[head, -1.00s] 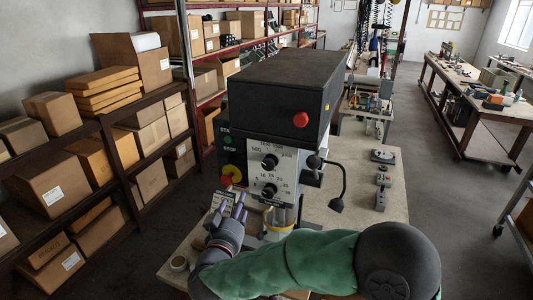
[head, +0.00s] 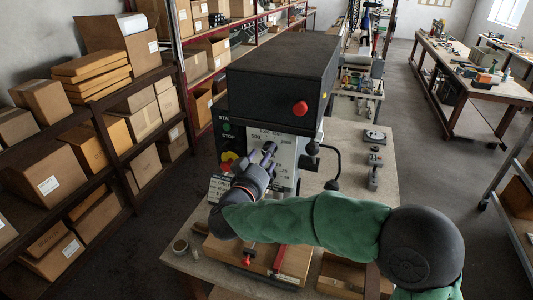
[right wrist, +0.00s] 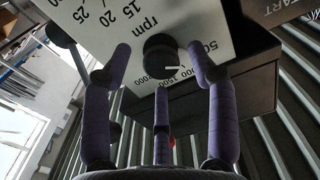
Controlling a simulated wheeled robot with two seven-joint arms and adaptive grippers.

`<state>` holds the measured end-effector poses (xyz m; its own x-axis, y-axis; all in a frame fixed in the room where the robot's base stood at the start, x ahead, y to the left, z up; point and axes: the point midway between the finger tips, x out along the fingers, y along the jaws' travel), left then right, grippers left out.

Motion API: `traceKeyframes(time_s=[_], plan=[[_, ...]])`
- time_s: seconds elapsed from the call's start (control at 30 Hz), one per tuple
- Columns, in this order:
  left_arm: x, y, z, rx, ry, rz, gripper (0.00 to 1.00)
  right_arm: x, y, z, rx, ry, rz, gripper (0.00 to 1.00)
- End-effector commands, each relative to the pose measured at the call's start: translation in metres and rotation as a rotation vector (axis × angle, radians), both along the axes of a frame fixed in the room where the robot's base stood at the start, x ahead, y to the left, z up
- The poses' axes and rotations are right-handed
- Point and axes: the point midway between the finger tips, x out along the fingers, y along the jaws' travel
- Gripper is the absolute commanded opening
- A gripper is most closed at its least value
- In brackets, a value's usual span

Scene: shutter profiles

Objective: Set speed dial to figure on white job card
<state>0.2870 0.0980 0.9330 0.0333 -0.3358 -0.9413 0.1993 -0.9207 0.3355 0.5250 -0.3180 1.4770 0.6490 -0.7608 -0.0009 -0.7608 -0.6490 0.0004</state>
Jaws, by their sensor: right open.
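My right gripper (head: 266,152) reaches in from the right and is raised in front of the upper part of the drill's dial plate. Its purple fingers are spread and hold nothing. In the right wrist view the open fingers (right wrist: 160,68) flank a black speed dial (right wrist: 158,50) with rpm figures around it. The dial's white mark points right, roughly toward 1000 to 1500; finger contact is unclear. In the head view the gripper hides most of the dials. The white job card (head: 219,186) stands left of my wrist, its figure too small to read. My left gripper is out of view.
A wooden block and red-handled clamp (head: 279,258) lie below my forearm. Box shelves line the left.

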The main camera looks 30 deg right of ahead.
Motion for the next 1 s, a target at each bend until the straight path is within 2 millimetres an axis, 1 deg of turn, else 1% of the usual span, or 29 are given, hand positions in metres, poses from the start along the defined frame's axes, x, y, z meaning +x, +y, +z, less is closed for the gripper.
traceKeyframes(time_s=[0.03, 0.2, 0.5, 0.53, 0.57, 0.6, 0.67, 0.7, 0.73, 1.0], plan=[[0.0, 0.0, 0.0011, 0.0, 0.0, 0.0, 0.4, 0.0036, -0.0052, -0.0003, 0.0, 0.001, -0.003, 0.59], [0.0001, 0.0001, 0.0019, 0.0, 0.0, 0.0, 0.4, 0.0108, -0.0131, 0.0001, 0.0, 0.0, -0.001, 0.59], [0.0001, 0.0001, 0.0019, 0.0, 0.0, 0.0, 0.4, 0.012, -0.0142, 0.0, 0.001, -0.001, 0.001, 0.59], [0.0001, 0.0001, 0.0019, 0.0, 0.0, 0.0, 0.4, 0.012, -0.0142, 0.0, 0.001, -0.001, 0.001, 0.53], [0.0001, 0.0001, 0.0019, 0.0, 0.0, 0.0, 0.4, 0.012, -0.0141, 0.0, 0.001, -0.001, 0.001, 0.45], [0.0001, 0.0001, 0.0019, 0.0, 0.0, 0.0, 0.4, 0.0119, -0.0141, 0.0, 0.001, -0.001, 0.001, 0.33], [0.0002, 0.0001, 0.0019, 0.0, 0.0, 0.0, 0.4, 0.012, -0.0141, -0.0001, 0.001, -0.001, 0.001, 0.16], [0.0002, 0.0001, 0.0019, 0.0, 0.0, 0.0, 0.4, 0.0119, -0.014, -0.0002, 0.0, 0.0, 0.001, 0.05], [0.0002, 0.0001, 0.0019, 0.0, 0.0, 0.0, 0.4, 0.0119, -0.014, -0.0003, 0.0, 0.0, 0.001, 0.04], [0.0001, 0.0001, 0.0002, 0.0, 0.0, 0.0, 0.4, 0.0118, -0.0137, -0.0021, 0.009, -0.007, 0.001, 0.03]])
